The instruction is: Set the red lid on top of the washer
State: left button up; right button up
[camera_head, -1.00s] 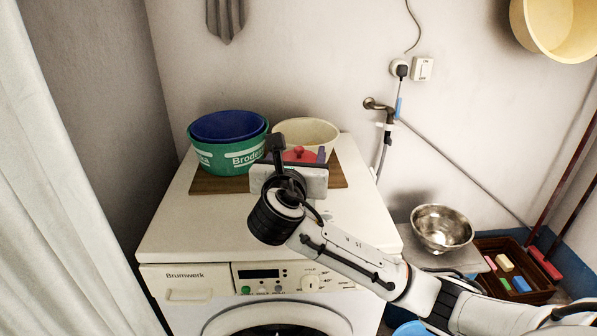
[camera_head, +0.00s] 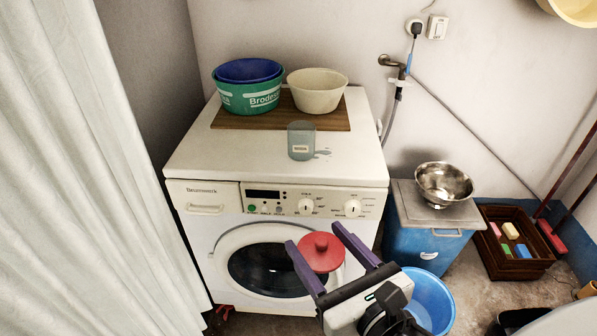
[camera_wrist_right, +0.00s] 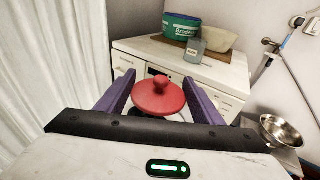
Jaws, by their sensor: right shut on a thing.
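The red lid (camera_head: 321,251), round with a knob on top, is held between the purple fingers of my right gripper (camera_head: 325,254). It is roughly level, in front of the washer's door and lower than its top in the head view. The lid also shows between the fingers in the right wrist view (camera_wrist_right: 159,96). The white washer (camera_head: 240,160) stands against the back wall; its top has bare room at the front and left. My left gripper is not in view.
On the washer's top are a wooden board (camera_head: 335,121), a green tub (camera_head: 249,97) with a blue basin (camera_head: 248,70), a cream bowl (camera_head: 318,92) and a grey measuring cup (camera_head: 301,141). At right are a steel bowl (camera_head: 443,183), a blue bin (camera_head: 425,243) and a brown crate (camera_head: 497,268).

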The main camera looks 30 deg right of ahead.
aim_at(356, 157)
jog(key=k, duration=1.3)
jog(key=z, duration=0.6)
jog(key=i, duration=1.85)
jog(key=u, duration=0.6)
